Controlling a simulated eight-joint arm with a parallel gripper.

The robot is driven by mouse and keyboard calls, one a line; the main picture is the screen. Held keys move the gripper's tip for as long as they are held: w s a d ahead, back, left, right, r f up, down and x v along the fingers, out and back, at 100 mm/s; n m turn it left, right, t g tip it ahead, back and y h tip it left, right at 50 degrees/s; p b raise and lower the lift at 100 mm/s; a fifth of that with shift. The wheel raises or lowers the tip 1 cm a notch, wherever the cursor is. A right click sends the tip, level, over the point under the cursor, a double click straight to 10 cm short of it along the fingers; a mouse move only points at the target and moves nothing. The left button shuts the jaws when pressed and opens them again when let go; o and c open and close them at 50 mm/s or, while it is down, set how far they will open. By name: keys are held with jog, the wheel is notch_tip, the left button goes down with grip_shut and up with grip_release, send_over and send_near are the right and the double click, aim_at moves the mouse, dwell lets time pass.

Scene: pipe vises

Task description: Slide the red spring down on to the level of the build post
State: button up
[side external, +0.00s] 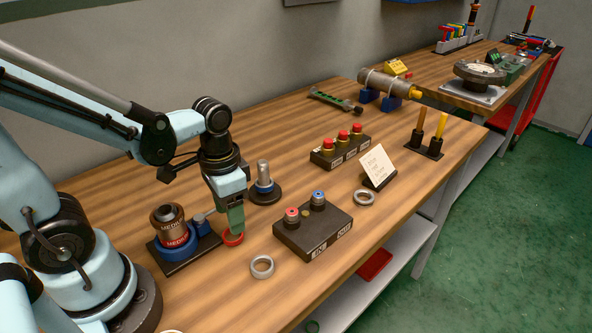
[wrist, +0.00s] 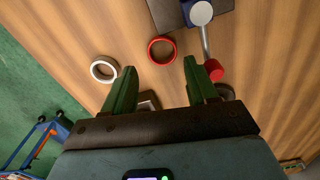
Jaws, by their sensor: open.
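A loose red ring (side external: 233,240), which may be the red spring though no coils can be made out, lies flat on the wooden bench. It also shows in the wrist view (wrist: 161,62). My gripper (side external: 234,230) is open just over it and hides part of it. In the wrist view its fingertips (wrist: 159,68) stand apart on either side of the ring, with nothing held; the height gap is unclear. An upright silver post (side external: 263,171) with a blue collar on a round black base, likely the build post, stands behind my gripper.
A black block (side external: 318,240) with red and blue knobs stands to the right. A grey ring (side external: 262,267) lies in front and another (side external: 364,198) beyond. A mount with a labelled can (side external: 168,225) stands to the left. Bare wood lies at the near front.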

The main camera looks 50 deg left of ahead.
aim_at(233, 239)
jog(key=shift+s+a+f, duration=0.15)
jog(key=shift+f, duration=2.4)
jog(key=c, duration=0.8)
jog(key=shift+r, duration=0.15)
jog(key=shift+r, duration=1.7)
jog(key=s+d+r, duration=0.5)
jog(key=d+r, duration=0.2)
jog(key=d, duration=0.3)
jog(key=shift+w+a+r+n, duration=0.85)
jog(key=shift+w+a+r, duration=0.15)
jog(key=shift+w+a, duration=1.9)
jog(key=shift+w+a+r+n, duration=0.9)
jog(key=shift+w+a, duration=1.65)
jog(key=shift+w, duration=0.7)
jog(key=shift+w+a+r+n, duration=0.75)
jog(key=shift+w+a+r, duration=0.3)
jog(key=shift+w+a, duration=1.85)
